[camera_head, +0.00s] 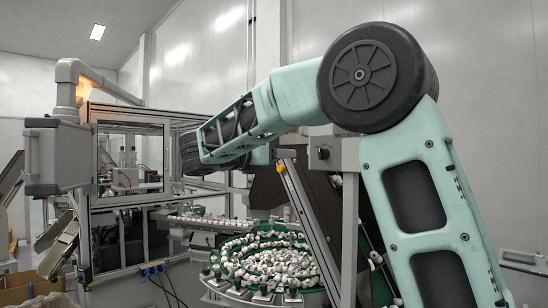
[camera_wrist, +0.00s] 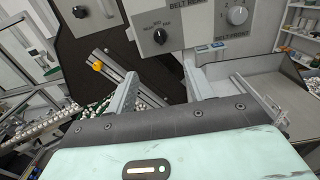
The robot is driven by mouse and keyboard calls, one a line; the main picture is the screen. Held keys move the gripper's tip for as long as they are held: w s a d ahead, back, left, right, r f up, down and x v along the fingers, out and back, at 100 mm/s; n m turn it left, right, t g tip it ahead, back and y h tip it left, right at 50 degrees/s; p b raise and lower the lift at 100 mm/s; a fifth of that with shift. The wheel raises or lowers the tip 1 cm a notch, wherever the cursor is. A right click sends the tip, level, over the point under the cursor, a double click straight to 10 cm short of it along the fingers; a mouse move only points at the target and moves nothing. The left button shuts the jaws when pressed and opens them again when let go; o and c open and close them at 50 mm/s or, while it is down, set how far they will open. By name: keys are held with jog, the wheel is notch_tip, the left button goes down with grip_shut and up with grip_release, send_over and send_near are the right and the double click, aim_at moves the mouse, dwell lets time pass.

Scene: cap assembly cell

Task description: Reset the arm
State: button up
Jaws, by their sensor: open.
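My arm rises on the right of the head view and bends at a large black joint, then reaches left across the picture. My gripper (camera_wrist: 158,82) shows in the wrist view as two grey fingers set apart, with nothing between them. It faces a grey control box (camera_wrist: 185,25) with knobs and belt labels; I cannot tell how far away it is. In the head view I cannot make out the fingers, as the arm hides that area.
A round green feeder (camera_head: 268,262) full of small white caps stands below the arm. A glass-walled machine cell (camera_head: 130,165) and a grey monitor box (camera_head: 58,155) are at the left. A slanted metal rail (camera_head: 305,215) rises beside the feeder. A metal tray (camera_wrist: 262,92) lies right of the fingers.

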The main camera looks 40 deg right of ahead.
jog(key=s+a+f+m+y+b, duration=0.1)
jog(key=s+a+f+y, duration=0.2)
jog(key=a+f, duration=0.35)
jog(key=s+a+f+t+y+b, duration=0.15)
jog(key=a+f+y, duration=0.25)
jog(key=f, duration=0.6)
jog(key=s+a+f+m+y, duration=0.1)
jog(key=s+a+f+y, duration=0.3)
jog(key=f, duration=0.5)
jog(key=s+a+f+m+g+y+b, duration=0.1)
jog(key=s+a+f+m+y, duration=0.2)
jog(key=s+a+f, duration=0.5)
jog(key=s+a+f+m+g+y+b, duration=0.2)
jog(key=s+a+f+m+y, duration=0.2)
jog(key=s+a, duration=0.5)
jog(key=s+f+m, duration=0.2)
jog(key=s+f, duration=0.1)
jog(key=shift+s+f+y, duration=0.3)
jog(key=shift+s+f, duration=0.05)
